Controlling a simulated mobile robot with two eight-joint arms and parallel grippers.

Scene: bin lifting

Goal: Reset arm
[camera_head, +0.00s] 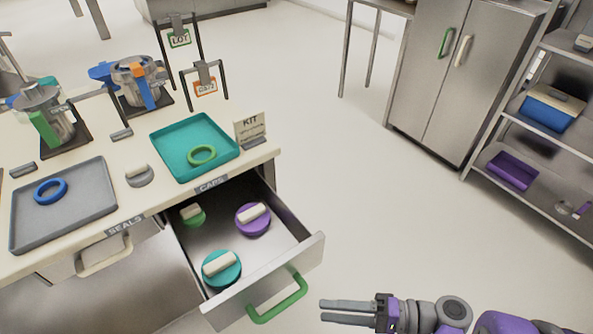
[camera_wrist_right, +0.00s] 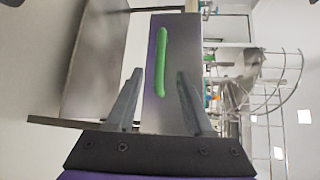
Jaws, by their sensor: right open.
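My right gripper (camera_head: 322,311) is open and empty, low in the head view, over the floor to the right of the open drawer. Its two grey fingers are spread apart in the right wrist view (camera_wrist_right: 160,73). A green handle (camera_wrist_right: 162,62) on a grey panel shows beyond and between them, apart from the fingers; I cannot tell which panel it is. My right arm (camera_head: 455,312) comes in from the lower right corner. My left gripper and left arm are not in view.
The caps drawer (camera_head: 312,248) is pulled open, with a green handle (camera_head: 278,299) and green, teal and purple caps inside. The worktop above holds a teal tray (camera_head: 182,167) and a grey tray (camera_head: 88,222). A cabinet (camera_head: 440,75) and shelves stand far right. Floor between is clear.

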